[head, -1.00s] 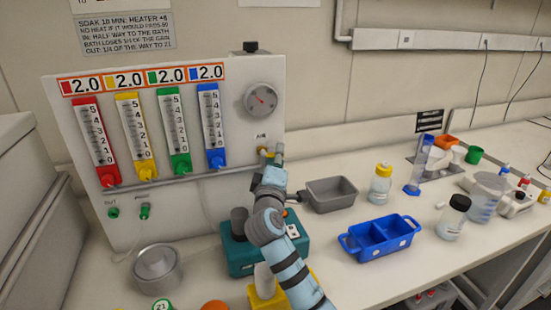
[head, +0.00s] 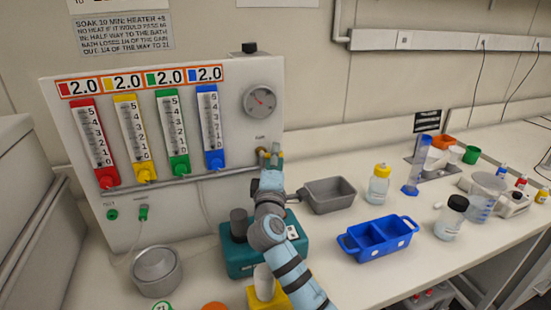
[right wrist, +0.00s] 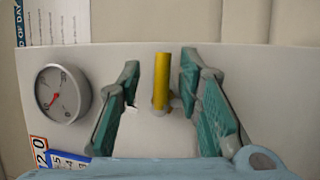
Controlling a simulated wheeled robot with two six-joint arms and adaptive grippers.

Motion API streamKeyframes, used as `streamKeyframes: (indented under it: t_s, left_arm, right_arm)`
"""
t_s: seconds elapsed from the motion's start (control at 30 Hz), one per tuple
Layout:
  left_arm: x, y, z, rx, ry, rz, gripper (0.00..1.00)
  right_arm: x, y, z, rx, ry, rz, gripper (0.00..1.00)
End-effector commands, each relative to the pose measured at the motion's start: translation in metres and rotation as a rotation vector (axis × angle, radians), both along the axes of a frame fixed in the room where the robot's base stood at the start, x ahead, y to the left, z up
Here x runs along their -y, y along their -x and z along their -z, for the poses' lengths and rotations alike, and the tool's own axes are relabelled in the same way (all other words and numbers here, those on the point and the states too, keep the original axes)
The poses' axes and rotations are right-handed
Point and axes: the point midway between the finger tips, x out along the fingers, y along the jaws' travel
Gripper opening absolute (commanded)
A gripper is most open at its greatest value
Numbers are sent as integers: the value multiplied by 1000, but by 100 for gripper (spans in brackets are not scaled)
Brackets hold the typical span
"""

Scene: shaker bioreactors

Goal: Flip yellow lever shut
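The yellow lever (right wrist: 161,82) sticks out from the white panel (right wrist: 225,72) and stands upright in the right wrist view. My right gripper (right wrist: 160,66) is open, with one green finger on each side of the lever. Gaps show between both fingers and the lever, and neither seems to touch it. In the head view my right gripper (head: 270,158) is at the panel's right side, below the round gauge (head: 259,101), and largely covers the lever. My left gripper is out of view.
Colored flow meters (head: 128,125) and a horizontal rail (head: 185,181) are left of my gripper. Below are a teal device (head: 238,262) and a metal pot (head: 156,270). A grey tray (head: 330,196) and blue tray (head: 351,244) stand to the right.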

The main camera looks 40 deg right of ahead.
Motion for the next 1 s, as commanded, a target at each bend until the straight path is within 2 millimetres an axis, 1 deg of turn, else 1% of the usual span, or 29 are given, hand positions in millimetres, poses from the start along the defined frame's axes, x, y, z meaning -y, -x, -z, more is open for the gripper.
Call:
streamKeyframes:
  t_s: [0.17, 0.27, 0.37, 0.5, 0.6, 0.7, 0.8, 1.0]
  left_arm:
    - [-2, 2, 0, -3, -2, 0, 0]
    - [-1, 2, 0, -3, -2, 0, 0]
    - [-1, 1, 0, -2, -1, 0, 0]
    - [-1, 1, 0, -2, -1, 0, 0]
    - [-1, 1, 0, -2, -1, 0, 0]
    - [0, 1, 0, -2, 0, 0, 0]
    - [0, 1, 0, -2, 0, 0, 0]
    - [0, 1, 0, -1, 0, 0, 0]
  right_arm:
    - [0, 1, 0, 1, 1, 0, 32]
    - [-7, 7, 2, 1, -1, -1, 32]
    - [-21, 22, 6, 1, -2, -3, 32]
    - [-48, 52, 14, 0, -6, -1, 32]
    - [-64, 70, 19, -1, -5, 0, 32]
    - [-75, 82, 22, 0, -4, -1, 32]
    - [-80, 88, 22, -1, -1, 0, 32]
    - [-81, 88, 22, 0, 1, 0, 32]
